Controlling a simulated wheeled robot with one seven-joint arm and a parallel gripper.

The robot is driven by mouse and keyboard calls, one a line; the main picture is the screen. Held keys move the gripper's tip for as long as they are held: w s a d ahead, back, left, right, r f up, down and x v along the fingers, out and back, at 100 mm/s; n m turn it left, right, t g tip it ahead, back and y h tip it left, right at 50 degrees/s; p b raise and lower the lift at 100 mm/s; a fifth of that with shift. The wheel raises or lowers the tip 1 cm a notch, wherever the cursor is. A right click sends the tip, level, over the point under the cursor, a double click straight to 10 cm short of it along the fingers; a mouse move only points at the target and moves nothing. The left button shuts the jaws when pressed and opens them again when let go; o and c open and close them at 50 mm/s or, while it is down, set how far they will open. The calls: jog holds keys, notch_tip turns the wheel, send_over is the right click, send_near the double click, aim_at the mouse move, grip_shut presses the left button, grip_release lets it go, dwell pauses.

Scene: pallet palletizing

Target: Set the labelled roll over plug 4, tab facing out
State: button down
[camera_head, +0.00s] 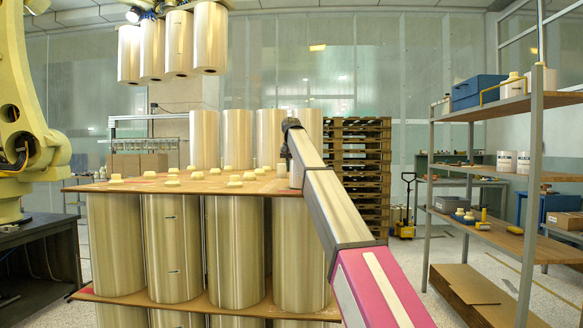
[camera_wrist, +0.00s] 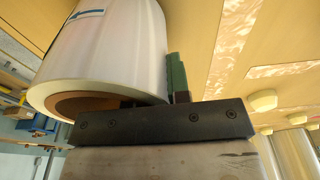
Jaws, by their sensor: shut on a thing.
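In the head view my gripper (camera_head: 290,125) is beside the rightmost upright roll (camera_head: 311,125), which my arm partly covers. Pale yellow plugs (camera_head: 234,183) stand on the tan board (camera_head: 145,186). I cannot tell which is plug 4. The roll's tab is not identifiable.
Upright rolls (camera_head: 238,138) stand at the board's back. Several rolls (camera_head: 180,43) hang from an overhead head at upper left. Large rolls (camera_head: 172,245) stand below the board. A yellow robot arm (camera_head: 22,130) is at left; a shelf rack (camera_head: 532,180) is at right.

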jog(key=shift+f, duration=0.2)
jog(key=c, duration=1)
grip_release()
